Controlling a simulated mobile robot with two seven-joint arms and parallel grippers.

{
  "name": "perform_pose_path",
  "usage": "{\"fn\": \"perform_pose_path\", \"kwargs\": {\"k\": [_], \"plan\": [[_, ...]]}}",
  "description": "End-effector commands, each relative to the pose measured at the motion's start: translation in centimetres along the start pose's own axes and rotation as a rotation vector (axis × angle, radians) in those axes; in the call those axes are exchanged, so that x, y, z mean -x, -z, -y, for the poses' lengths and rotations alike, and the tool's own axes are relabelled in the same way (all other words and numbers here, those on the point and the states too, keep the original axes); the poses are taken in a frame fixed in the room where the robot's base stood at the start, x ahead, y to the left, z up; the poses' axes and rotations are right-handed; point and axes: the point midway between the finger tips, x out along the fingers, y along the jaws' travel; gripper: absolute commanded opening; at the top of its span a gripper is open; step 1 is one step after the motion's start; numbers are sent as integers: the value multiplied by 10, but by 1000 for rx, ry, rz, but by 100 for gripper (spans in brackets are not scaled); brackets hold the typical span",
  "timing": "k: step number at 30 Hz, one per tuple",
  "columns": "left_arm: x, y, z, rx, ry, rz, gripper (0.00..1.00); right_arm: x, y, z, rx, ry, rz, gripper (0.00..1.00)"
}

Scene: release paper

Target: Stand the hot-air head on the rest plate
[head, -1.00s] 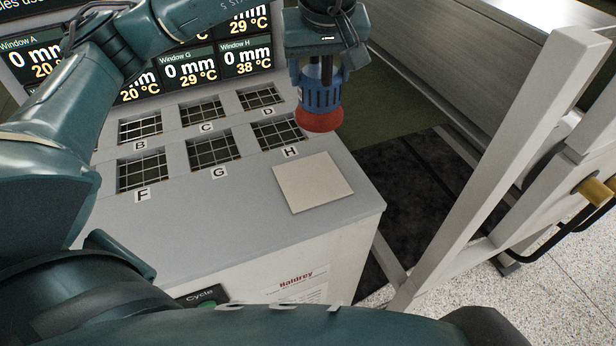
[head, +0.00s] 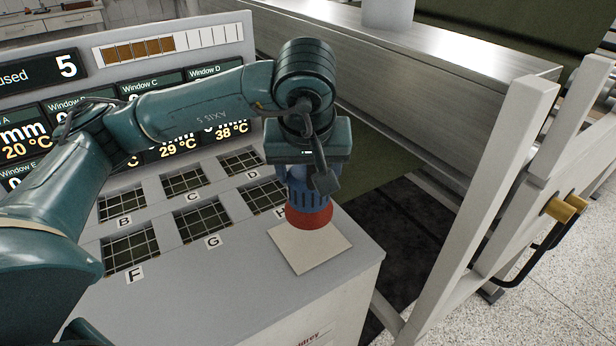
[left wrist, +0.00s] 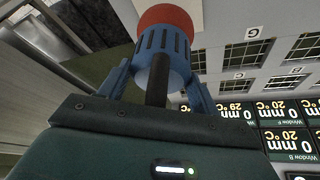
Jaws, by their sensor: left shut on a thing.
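The hot-air head (head: 305,196) is a blue slotted cylinder with a red lower end. My left gripper (head: 300,172) is shut on its upper part and holds it roughly upright, red end down. The rest plate (head: 315,255) is a pale square on the grey bench top near its front right corner. The red end overlaps the plate's back part in the head view; whether they touch, I cannot tell. The left wrist view shows the hot-air head (left wrist: 163,50) between the gripper's fingers (left wrist: 158,78); the plate is not visible there. My right gripper is not in view.
Gridded windows (head: 131,250) with letter labels lie left of and behind the plate. A display panel (head: 175,90) stands behind them. A pale upright frame (head: 480,190) stands right of the bench. The bench top (head: 200,290) in front of the windows is clear.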

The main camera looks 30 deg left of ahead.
Motion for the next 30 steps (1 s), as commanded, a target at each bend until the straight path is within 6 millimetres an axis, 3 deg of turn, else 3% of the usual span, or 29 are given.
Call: {"fn": "perform_pose_path", "kwargs": {"k": [18,30], "plan": [[-56,-22,1,3,-3,-4,0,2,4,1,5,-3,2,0],[-62,-24,1,4,-5,-7,0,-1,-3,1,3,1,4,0]]}}
